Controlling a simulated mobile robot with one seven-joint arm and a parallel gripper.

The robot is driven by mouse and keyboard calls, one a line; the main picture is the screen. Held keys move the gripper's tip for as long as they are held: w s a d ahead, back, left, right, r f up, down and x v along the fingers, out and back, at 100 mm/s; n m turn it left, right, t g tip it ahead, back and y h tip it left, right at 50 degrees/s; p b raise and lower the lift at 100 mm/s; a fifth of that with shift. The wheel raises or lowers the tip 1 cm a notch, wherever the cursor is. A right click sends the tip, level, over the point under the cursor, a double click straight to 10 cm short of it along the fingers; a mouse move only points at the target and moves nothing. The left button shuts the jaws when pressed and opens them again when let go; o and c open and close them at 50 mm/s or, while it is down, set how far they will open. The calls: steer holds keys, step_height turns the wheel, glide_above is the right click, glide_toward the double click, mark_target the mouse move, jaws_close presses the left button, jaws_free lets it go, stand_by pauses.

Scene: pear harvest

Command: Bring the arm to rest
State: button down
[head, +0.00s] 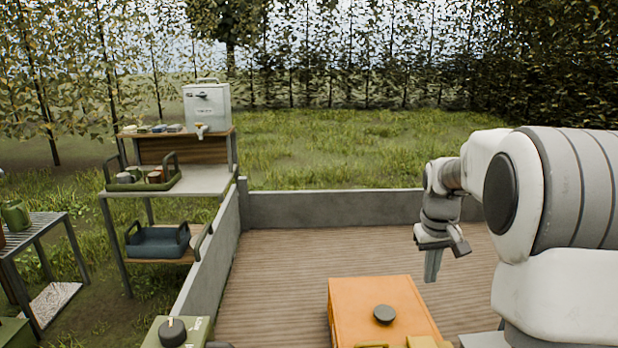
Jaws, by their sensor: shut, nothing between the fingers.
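My arm (510,190) reaches in from the right side of the head view. It bends at the elbow, and its wrist hangs downward over the wooden deck. My gripper (433,268) points down with its fingers together and holds nothing. It is above and to the right of an orange case and appears apart from it. The lower part of the arm runs out of the picture at the right.
An orange case (362,300) with a dark knob stands on the wooden deck (290,260). A low grey wall (330,208) edges the deck. Left of it are a shelf table (205,180) with a tray (125,187), a white dispenser (207,106) and a blue bin (155,243).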

steer(key=s+a+r+t, duration=0.1)
steer(key=s+a+r, duration=0.3)
steer(key=s+r, duration=0.25)
steer(key=s+a+t, duration=0.1)
steer(key=s+a, duration=0.1)
steer(key=s, duration=0.5)
steer(key=s+a+t, duration=0.1)
steer(key=s+a, duration=0.2)
steer(key=s, duration=0.4)
steer(key=s+a+t+y, duration=0.1)
steer(key=s+a, duration=0.2)
steer(key=s, duration=0.4)
steer(key=shift+a+r, duration=0.2)
steer(key=shift+r, duration=0.1)
